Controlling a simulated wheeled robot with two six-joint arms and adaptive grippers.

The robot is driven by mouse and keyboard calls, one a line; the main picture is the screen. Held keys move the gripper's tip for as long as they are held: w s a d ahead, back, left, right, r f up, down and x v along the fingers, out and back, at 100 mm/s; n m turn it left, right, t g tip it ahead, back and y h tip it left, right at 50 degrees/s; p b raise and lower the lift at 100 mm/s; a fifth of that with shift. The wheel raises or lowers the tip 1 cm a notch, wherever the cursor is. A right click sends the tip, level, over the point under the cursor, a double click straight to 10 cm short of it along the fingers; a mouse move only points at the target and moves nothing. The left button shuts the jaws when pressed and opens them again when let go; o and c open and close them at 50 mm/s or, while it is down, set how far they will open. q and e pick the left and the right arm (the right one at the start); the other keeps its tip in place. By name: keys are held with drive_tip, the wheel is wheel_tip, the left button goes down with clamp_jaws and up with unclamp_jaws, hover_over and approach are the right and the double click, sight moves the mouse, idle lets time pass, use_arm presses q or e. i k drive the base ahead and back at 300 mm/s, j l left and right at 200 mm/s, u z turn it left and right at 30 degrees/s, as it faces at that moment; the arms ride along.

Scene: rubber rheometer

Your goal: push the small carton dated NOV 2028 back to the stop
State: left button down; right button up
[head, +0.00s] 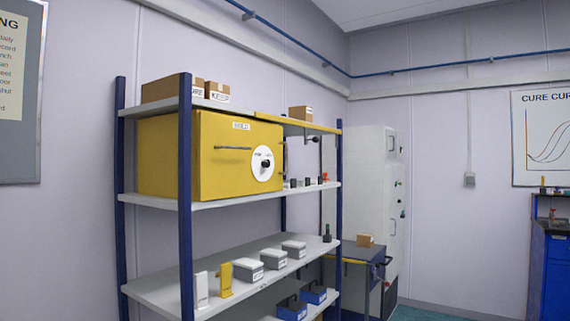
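No carton's date is legible at this distance, so I cannot tell which one is NOV 2028. On the top shelf (158,106), a brown carton labelled KEEP (217,92) stands beside another brown carton (168,90) whose label seems to end in URE. A small brown carton (300,113) stands at the right end of the top level, by a yellow-edged board (296,125). Another small brown carton (365,240) sits on a blue cart (357,252). No stop can be made out. Neither of my grippers is in view.
A blue-post rack (186,230) holds a yellow cabinet (212,155) with a handle and dial. Its lower shelf (160,283) bears several grey boxes, a white and a yellow stand. A tall white cabinet (372,180) stands behind the cart. Floor at the right front looks clear.

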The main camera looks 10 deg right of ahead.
sight(304, 113)
drive_tip(key=l+u, duration=0.1)
drive_tip(key=u, duration=0.4)
drive_tip(key=i+l+u, duration=0.3)
drive_tip(key=l, duration=0.45)
drive_tip(key=l+u, duration=0.3)
drive_tip(key=l, duration=0.45)
drive_tip(key=i+l+u, duration=0.1)
drive_tip(key=l+u, duration=0.25)
drive_tip(key=l, duration=0.45)
